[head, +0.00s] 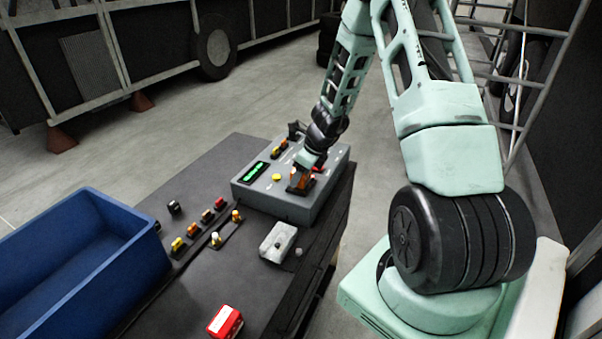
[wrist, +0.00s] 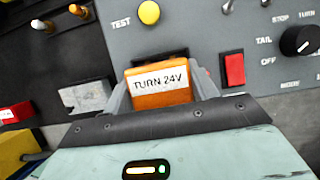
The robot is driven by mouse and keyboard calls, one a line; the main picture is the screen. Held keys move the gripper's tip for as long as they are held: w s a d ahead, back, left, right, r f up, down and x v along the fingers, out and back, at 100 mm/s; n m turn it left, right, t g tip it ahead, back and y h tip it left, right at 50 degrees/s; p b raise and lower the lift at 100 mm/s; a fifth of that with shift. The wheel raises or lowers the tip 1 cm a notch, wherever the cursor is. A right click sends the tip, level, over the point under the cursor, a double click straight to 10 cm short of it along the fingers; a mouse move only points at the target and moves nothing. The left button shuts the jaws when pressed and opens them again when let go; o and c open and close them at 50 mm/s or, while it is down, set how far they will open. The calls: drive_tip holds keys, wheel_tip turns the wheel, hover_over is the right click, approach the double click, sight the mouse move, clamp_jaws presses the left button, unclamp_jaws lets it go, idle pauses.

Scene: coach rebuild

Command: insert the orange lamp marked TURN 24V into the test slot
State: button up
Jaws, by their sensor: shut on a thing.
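The orange lamp marked TURN 24V (wrist: 158,84) is between the two fingers of my gripper (wrist: 160,92) in the wrist view, its label facing the camera. In the head view my gripper (head: 302,178) is over the right front part of the grey test box (head: 268,203), with the orange lamp (head: 296,182) at its tip. The wrist view shows the test panel (wrist: 200,50) just beyond the lamp. I cannot tell whether the lamp touches the panel or sits in a slot.
On the panel are a yellow TEST button (wrist: 149,13), a red rocker (wrist: 234,70) and a black knob (wrist: 300,40). A blue bin (head: 95,245), several small lamps (head: 192,231), a pale grey block (head: 278,242) and a red box (head: 225,322) are on the dark bench (head: 190,295).

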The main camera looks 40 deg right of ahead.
drive_tip(key=shift+f, duration=0.2)
idle(1.1)
drive_tip(key=shift+r, duration=0.25)
drive_tip(key=shift+f+b, duration=0.65)
drive_tip(key=shift+b, duration=0.15)
idle(1.2)
drive_tip(key=o, duration=0.8)
drive_tip(key=shift+c, duration=0.2)
drive_tip(key=p+v, duration=0.7)
drive_tip(key=v, duration=0.4)
idle(0.5)
